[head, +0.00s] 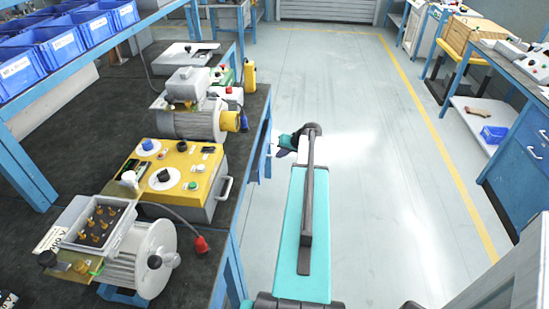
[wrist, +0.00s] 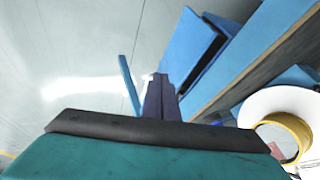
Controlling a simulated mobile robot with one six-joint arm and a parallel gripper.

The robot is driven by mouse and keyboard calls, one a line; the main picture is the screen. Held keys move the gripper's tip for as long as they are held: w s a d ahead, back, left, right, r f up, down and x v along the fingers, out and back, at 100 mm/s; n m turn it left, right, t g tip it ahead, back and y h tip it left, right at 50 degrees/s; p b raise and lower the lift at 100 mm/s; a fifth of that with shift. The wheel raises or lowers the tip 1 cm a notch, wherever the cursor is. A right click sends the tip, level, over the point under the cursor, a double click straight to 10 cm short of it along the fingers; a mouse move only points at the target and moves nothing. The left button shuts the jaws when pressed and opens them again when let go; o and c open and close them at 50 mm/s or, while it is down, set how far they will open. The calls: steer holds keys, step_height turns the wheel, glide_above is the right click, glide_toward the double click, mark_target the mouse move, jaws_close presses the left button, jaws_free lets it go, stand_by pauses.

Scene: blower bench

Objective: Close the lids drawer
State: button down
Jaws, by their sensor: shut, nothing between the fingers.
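Blue drawer fronts (wrist: 187,48) show under the bench edge at the upper right of the wrist view. One blue panel stands out from the bench, with a dark gap behind it. No label is readable, so I cannot tell from the picture which is the lids drawer. In the head view the bench's blue side (head: 257,140) is seen edge-on and the drawers are mostly hidden. My gripper (wrist: 160,88) is shut and empty, its fingertips close to the lower end of the blue panel in the picture. I cannot tell whether they touch. In the head view my gripper (head: 283,152) is beside the bench.
The left bench (head: 95,165) carries a yellow control box (head: 188,172), motors and blue bins (head: 55,45). A blue strip (wrist: 130,85) stands left of my fingers in the wrist view. The floor (head: 370,180) right of my arm is clear. Another bench (head: 520,150) stands at the right.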

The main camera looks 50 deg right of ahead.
steer(key=b+v, duration=0.1)
steer(key=v, duration=0.7)
steer(key=shift+w+a, duration=0.1)
steer(key=shift+a, duration=0.05)
